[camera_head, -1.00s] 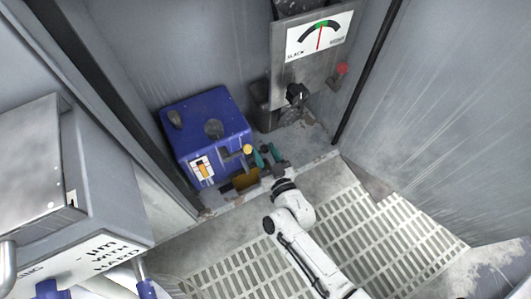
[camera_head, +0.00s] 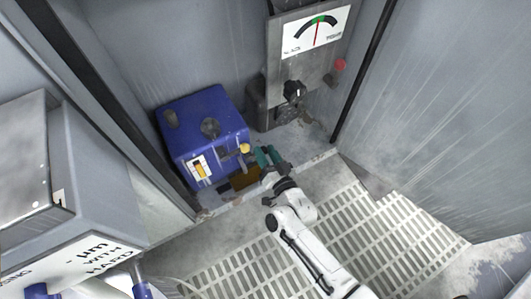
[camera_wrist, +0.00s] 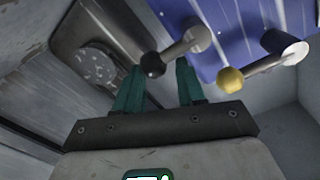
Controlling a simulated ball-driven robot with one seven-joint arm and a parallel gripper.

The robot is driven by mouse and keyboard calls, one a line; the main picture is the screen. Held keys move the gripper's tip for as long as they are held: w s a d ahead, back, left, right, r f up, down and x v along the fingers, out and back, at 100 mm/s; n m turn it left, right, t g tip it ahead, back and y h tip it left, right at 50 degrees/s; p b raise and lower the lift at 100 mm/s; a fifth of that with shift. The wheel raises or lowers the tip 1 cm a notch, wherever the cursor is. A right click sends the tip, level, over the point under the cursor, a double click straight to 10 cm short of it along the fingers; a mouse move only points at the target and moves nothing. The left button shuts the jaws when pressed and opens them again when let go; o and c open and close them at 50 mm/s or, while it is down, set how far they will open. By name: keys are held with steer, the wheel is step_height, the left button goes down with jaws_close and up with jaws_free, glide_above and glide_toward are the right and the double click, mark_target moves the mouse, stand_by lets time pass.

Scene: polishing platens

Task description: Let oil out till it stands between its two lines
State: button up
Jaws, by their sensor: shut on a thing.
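The blue oil tank (camera_head: 196,128) stands against the back wall. On its front is a white sight gauge (camera_head: 200,167) with an amber column. The gauge's lines are too small to read. A yellow-knobbed lever (camera_head: 244,148) sticks out from the tank. It shows in the wrist view (camera_wrist: 231,79) beside a black-knobbed lever (camera_wrist: 151,64). My gripper (camera_head: 266,154) is at the tank's right front. In the wrist view its teal fingers (camera_wrist: 162,70) are shut on the black-knobbed lever, beside the yellow one. In the head view the fingers hide the black knob.
A brown tray (camera_head: 246,179) lies below the levers. A panel with a dial (camera_head: 317,32), a black knob (camera_head: 294,89) and a red button (camera_head: 341,65) stands to the right. A grey machine (camera_head: 75,195) fills the left. The floor grating (camera_head: 395,240) is clear at right.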

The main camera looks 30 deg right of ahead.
steer(key=shift+s+a+f, duration=0.15)
steer(key=shift+a+f, duration=0.15)
steer(key=shift+f, duration=0.15)
steer(key=o, duration=1.1)
steer(key=shift+r, duration=0.1)
steer(key=s+p, duration=0.3)
steer(key=s, duration=0.7)
steer(key=shift+s+a+r, duration=0.25)
steer(key=shift+s+a, duration=0.05)
steer(key=shift+s, duration=0.05)
steer(key=shift+w, duration=0.1)
